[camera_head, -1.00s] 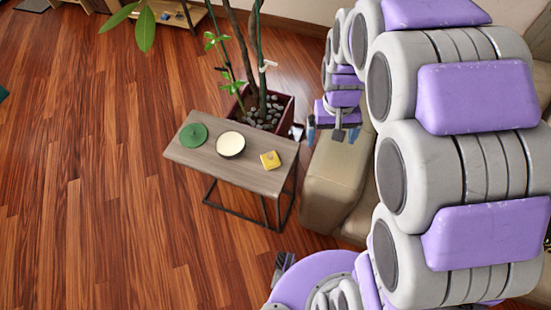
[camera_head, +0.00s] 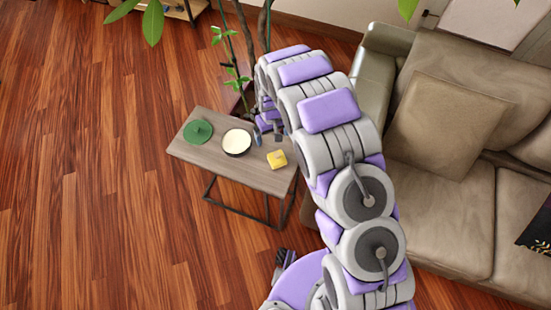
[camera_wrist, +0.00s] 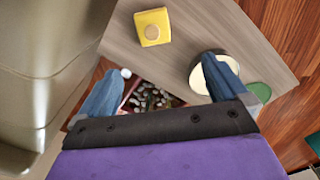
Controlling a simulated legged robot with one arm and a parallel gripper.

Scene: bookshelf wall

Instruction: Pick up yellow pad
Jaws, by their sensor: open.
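The yellow pad (camera_head: 277,160) lies near the right end of the small wooden table (camera_head: 215,161). In the wrist view the yellow pad (camera_wrist: 153,38) is a square with a paler rounded patch on top, near the top edge of the picture. My gripper (camera_head: 271,134) hangs near the table's back right edge, apart from the pad. In the wrist view my gripper (camera_wrist: 161,74) has its two blue fingers spread wide, with nothing between them. The pad shows beyond the fingertips.
A cream bowl (camera_head: 237,142) and a green disc (camera_head: 198,132) lie left of the pad on the table. A planter with pebbles (camera_wrist: 150,97) stands behind the table. A sofa (camera_head: 440,205) is at the right. Open wood floor (camera_head: 90,200) lies left.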

